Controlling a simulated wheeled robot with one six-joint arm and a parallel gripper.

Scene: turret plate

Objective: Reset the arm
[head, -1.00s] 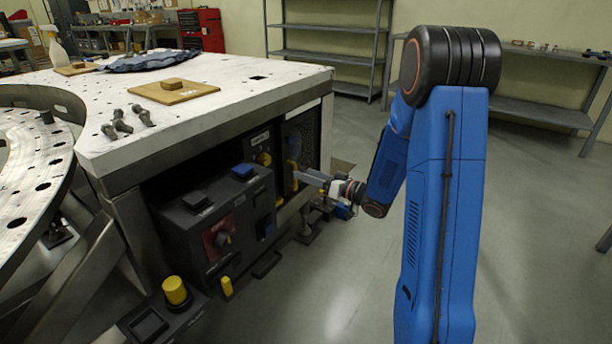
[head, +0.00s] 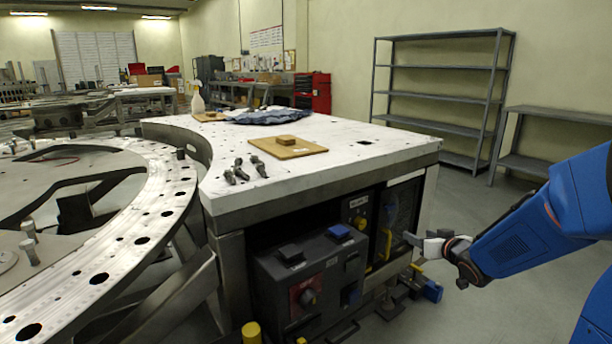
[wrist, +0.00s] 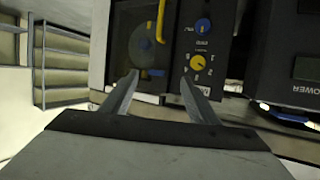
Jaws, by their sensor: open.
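My gripper (head: 411,239) is at the right in the head view, beside the equipment under the white-topped table (head: 330,178). Its two fingers (wrist: 158,88) show in the wrist view, spread apart with nothing between them. They point toward a dark panel with a round disc and a yellow handle (wrist: 160,22). Beside that is a panel with a yellow knob (wrist: 197,62) and a blue knob (wrist: 203,25). My blue arm reaches in from the right edge of the head view. I cannot tell if the fingertips touch the panel.
A dark control box (head: 310,284) with a red switch plate stands under the table. Bolts (head: 237,172), a wooden board (head: 289,148) and a spray bottle (head: 197,98) are on the tabletop. A large ring plate (head: 130,225) lies left. Grey shelves (head: 440,92) stand behind; floor between is clear.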

